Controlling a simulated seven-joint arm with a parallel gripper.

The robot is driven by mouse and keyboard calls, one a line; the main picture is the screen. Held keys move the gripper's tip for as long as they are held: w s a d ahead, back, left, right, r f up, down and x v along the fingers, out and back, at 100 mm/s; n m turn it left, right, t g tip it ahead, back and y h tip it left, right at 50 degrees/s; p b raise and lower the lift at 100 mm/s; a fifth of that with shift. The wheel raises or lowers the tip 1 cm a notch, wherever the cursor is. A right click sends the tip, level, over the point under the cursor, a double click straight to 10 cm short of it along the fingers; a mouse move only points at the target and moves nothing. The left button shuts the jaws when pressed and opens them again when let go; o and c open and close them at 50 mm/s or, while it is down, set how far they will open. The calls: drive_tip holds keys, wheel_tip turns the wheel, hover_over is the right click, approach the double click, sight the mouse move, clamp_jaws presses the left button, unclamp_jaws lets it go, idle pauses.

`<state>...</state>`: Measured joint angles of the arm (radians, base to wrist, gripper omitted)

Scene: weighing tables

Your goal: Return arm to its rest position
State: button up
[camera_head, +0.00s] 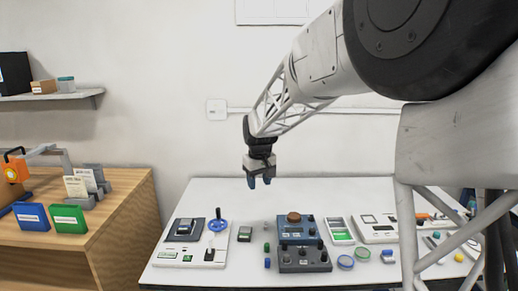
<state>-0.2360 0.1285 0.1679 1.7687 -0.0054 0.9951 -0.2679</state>
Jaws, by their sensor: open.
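My arm reaches in from the upper right of the head view.
The white table bears a white panel with a blue handwheel (218,226), a blue box with a brown knob (293,217), a dark grey box (304,259) and small parts. A wooden cabinet (100,209) stands left. A shelf (50,96) is on the wall.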

drive_tip(key=s+d+r+m, duration=0.1)
drive_tip(key=s+d+r, duration=0.1)
drive_tip(key=s+d, duration=0.3)
drive_tip(key=s+d+r+m, duration=0.1)
drive_tip(key=s+d+r, duration=0.2)
drive_tip(key=s, duration=0.4)
drive_tip(key=s+d+f+m, duration=0.1)
drive_tip(key=s+d, duration=0.2)
drive_tip(key=s, duration=0.8)
drive_tip(key=s+d+f+m+t, duration=0.1)
drive_tip(key=s+d, duration=0.3)
drive_tip(key=s, duration=0.7)
drive_tip(key=s+d+f+m, duration=0.2)
drive_tip(key=s+d+f, duration=0.1)
drive_tip(key=s, duration=0.9)
drive_tip(key=shift+d+t, duration=0.25)
drive_tip(key=shift+t, duration=0.05)
drive_tip(key=shift+w+r, duration=0.1)
